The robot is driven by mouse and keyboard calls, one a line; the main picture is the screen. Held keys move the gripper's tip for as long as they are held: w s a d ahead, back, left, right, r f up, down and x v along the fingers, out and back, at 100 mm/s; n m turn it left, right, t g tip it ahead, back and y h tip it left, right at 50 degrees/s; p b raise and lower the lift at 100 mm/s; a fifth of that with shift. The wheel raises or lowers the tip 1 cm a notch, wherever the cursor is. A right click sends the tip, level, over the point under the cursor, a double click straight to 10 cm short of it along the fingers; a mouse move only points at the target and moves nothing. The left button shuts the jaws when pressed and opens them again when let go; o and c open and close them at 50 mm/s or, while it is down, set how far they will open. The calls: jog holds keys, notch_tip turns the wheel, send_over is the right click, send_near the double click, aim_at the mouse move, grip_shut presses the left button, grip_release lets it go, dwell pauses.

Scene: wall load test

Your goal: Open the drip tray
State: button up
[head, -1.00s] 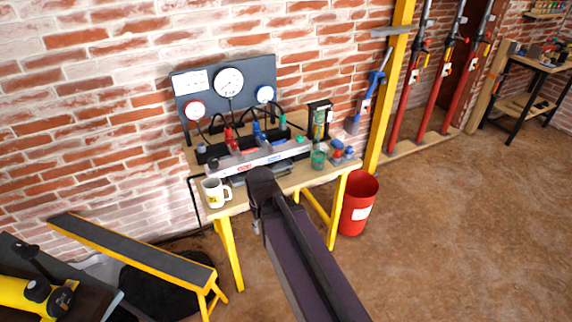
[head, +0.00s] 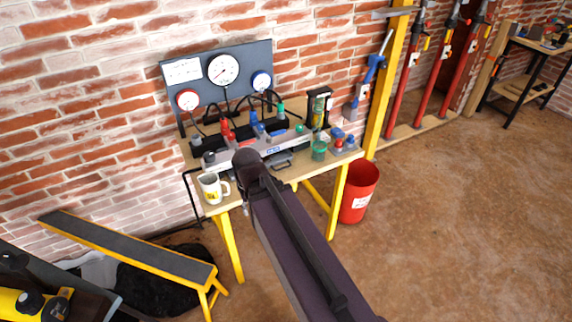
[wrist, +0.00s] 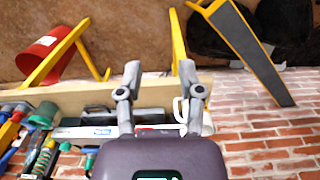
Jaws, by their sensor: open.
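A dark drip tray (head: 281,162) with a handle shows on the bench, under the front of the grey manifold block (head: 222,157). My arm covers part of it in the head view. In the wrist view, which shows the scene upside down, a dark handle-like part (wrist: 96,108) lies by the bench edge, left of my fingers. My gripper (wrist: 160,70) is open, with nothing between its two fingertips. The fingers are over the bench front and apart from the tray handle. My arm hides the gripper in the head view.
A white mug (head: 212,188) stands at the bench's left front corner, close to my arm. A green cup (head: 319,151) stands to the right of the tray. A red bin (head: 358,190) stands on the floor at right. A gauge panel (head: 218,75) rises behind the manifold.

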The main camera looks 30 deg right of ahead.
jog(key=shift+w, duration=0.1)
jog(key=m+t, duration=0.2)
jog(key=m, duration=1.5)
send_over(285, 167)
jog(key=s, duration=0.2)
jog(key=shift+s+d+f+b, duration=0.1)
jog(key=shift+s+f+b, duration=0.15)
jog(key=shift+b, duration=0.1)
jog(key=shift+f, duration=0.2)
jog(key=f+b, duration=0.4)
jog(key=w+f+b, duration=0.1)
jog(key=f+b, duration=0.3)
jog(key=b, duration=0.1)
jog(key=w+f+b, duration=0.1)
jog(key=f+b, duration=0.3)
jog(key=f, duration=0.1)
jog(key=shift+w+b, duration=0.25)
jog(key=shift+b, duration=0.05)
jog(key=shift+f, duration=0.1)
